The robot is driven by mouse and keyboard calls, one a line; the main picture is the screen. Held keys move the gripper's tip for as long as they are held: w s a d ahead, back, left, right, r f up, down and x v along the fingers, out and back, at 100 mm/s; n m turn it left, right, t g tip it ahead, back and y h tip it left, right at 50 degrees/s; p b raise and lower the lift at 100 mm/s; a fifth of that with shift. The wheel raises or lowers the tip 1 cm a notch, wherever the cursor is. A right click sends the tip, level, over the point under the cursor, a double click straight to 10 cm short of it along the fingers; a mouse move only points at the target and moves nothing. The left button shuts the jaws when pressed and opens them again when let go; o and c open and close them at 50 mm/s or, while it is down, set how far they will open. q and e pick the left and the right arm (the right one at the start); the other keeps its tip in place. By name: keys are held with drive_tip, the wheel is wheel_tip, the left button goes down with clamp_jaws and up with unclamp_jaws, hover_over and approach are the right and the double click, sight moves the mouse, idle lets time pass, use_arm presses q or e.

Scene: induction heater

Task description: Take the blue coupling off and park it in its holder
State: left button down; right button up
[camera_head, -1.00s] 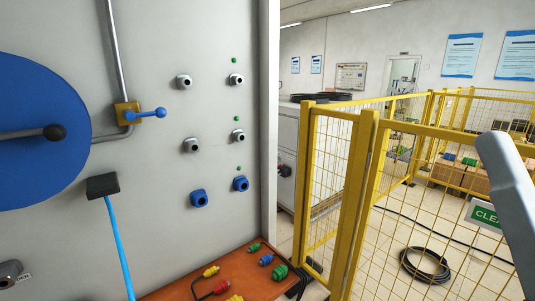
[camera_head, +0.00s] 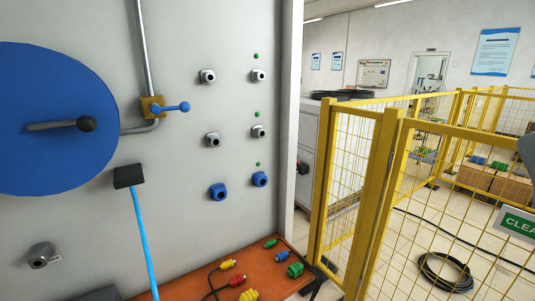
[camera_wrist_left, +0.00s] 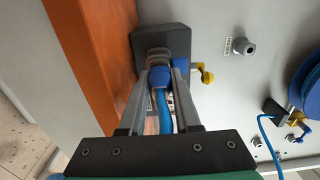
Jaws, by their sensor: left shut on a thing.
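The blue coupling (camera_wrist_left: 159,77) is between the fingers of my left gripper (camera_wrist_left: 164,75) in the left wrist view, with a blue hose (camera_wrist_left: 165,112) running back from it. My left gripper is shut on it. The coupling sits directly in front of a dark grey block (camera_wrist_left: 150,38) on the wall; the jaws hide whether it is fully seated there. The holder, a grey round fitting with a small label, stands empty on the wall beside the block (camera_wrist_left: 240,46); it also shows at lower left in the head view (camera_head: 40,256). Neither gripper shows in the head view.
An orange shelf (camera_head: 210,262) carries red, yellow, blue and green connectors. A blue wheel (camera_head: 50,150), a black block (camera_head: 127,177) with a blue hose, and a yellow fence (camera_head: 385,150) are around.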

use_arm(q)
drive_tip(key=b+v, duration=0.1)
drive_tip(key=v, duration=0.4)
drive_tip(key=shift+s+d, duration=0.15)
drive_tip(key=shift+s, duration=0.05)
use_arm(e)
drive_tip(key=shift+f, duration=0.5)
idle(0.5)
